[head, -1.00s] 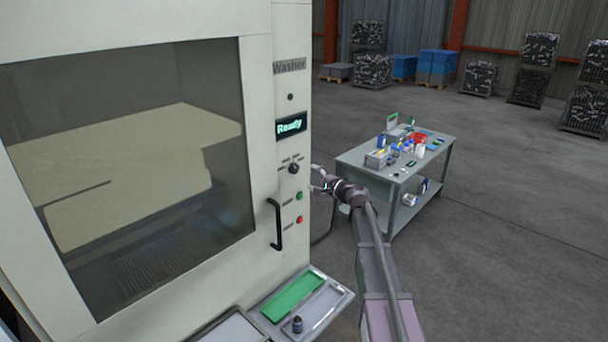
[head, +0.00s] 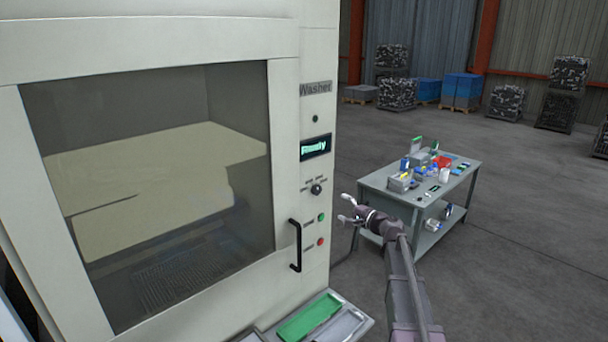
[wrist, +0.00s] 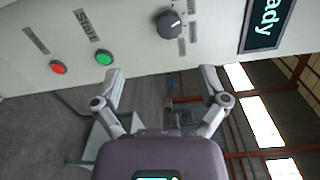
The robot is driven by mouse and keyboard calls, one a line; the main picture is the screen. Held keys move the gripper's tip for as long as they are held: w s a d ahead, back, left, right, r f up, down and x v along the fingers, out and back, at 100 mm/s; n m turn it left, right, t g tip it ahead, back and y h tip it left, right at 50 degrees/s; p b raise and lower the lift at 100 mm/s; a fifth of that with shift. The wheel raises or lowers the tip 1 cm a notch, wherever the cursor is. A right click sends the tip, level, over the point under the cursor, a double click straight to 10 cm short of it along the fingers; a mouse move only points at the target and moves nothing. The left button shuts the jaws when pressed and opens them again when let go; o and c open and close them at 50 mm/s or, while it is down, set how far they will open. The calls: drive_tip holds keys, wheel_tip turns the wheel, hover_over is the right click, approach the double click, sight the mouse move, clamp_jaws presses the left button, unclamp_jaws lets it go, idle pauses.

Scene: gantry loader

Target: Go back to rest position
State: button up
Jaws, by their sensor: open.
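My gripper (head: 347,208) is open and empty, in free air to the right of the washer's control panel in the head view. In the wrist view my gripper (wrist: 160,88) shows both fingers spread wide with nothing between them. The washer (head: 285,130) stands at left with its door closed and its display (head: 316,147) reading "Ready". A black knob (head: 316,189), a green button (head: 321,217) and a red button (head: 320,242) sit below the display. The knob (wrist: 169,24) and both buttons also show at the top of the wrist view, apart from the fingers.
A black door handle (head: 296,245) sticks out from the washer. A green tray (head: 308,318) lies at its foot. A grey table (head: 455,185) with several small items stands behind my arm. Open floor (head: 530,270) lies to the right.

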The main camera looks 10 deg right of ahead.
drive_tip(key=s+a+f+n+g+h+b, duration=0.1)
drive_tip(key=s+a+f+n+g+b, duration=0.3)
drive_tip(key=s+f, duration=0.45)
drive_tip(key=s+a+f+n+g+h+b, duration=0.1)
drive_tip(key=s+a+f+n+g+b, duration=0.25)
drive_tip(key=s+a+f, duration=0.5)
drive_tip(key=s+d+f+n+g+h+b, duration=0.2)
drive_tip(key=s+f+g+h+b, duration=0.1)
drive_tip(key=s+f, duration=0.4)
drive_tip(key=s+d+f+n+g+h+b, duration=0.3)
drive_tip(key=s+f+h, duration=0.2)
drive_tip(key=s, duration=0.5)
wheel_tip(320, 180, down, 3)
drive_tip(key=shift+s+d+r+h, duration=0.1)
drive_tip(key=shift+s+d+h, duration=0.15)
drive_tip(key=shift+d+h, duration=0.1)
drive_tip(key=shift+g, duration=0.25)
